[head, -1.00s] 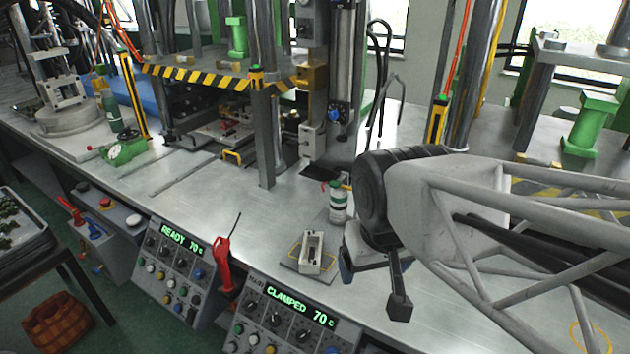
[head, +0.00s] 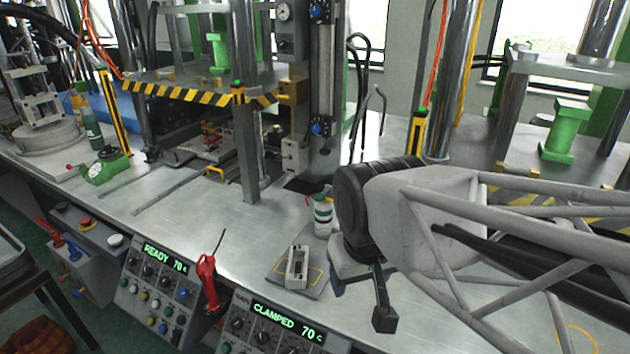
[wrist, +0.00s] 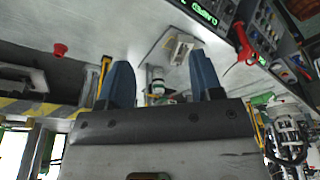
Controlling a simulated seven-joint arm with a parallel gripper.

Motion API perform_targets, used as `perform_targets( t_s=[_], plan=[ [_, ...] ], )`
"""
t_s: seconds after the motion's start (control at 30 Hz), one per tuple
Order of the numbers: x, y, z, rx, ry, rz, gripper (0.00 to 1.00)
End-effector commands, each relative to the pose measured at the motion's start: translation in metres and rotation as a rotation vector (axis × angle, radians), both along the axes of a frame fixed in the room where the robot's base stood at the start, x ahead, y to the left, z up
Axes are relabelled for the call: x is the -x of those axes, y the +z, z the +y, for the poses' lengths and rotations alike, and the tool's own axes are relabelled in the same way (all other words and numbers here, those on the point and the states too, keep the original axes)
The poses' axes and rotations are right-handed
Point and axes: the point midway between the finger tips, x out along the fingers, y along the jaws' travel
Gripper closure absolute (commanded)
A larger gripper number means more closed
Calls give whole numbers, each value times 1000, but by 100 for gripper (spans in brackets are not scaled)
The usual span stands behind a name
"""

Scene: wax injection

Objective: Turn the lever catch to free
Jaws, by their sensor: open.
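No part is clearly marked as the lever catch. A red handle with a thin dark rod (head: 207,285) stands between the two control panels; it also shows in the wrist view (wrist: 243,48). Red and blue levers (head: 62,245) sit on a console at the far left. My gripper (wrist: 163,78) is open, with its two blue fingers apart and nothing held. In the head view it hangs over the bench, right of a pale slotted block (head: 297,268), its fingers mostly hidden. The block and a white-green bottle (wrist: 157,87) show beyond the fingers in the wrist view.
The right panel (head: 270,325) reads CLAMPED 70 C, the left panel (head: 160,285) READY 70 C. A press with a yellow-black striped edge (head: 200,92) and steel columns stands behind. The bench middle is clear.

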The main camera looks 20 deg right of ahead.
Motion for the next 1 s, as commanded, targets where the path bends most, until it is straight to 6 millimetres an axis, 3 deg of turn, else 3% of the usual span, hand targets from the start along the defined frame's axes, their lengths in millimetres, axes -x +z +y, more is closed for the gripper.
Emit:
perform_targets(
  t_s=[0.17, 0.37, 1.0],
  plan=[
    [-11, 5, -2, 1, 1, 7, 48],
    [-39, 15, -7, 5, 6, 28, 48],
    [-172, 44, -42, 11, 29, 115, 48]
  ],
)
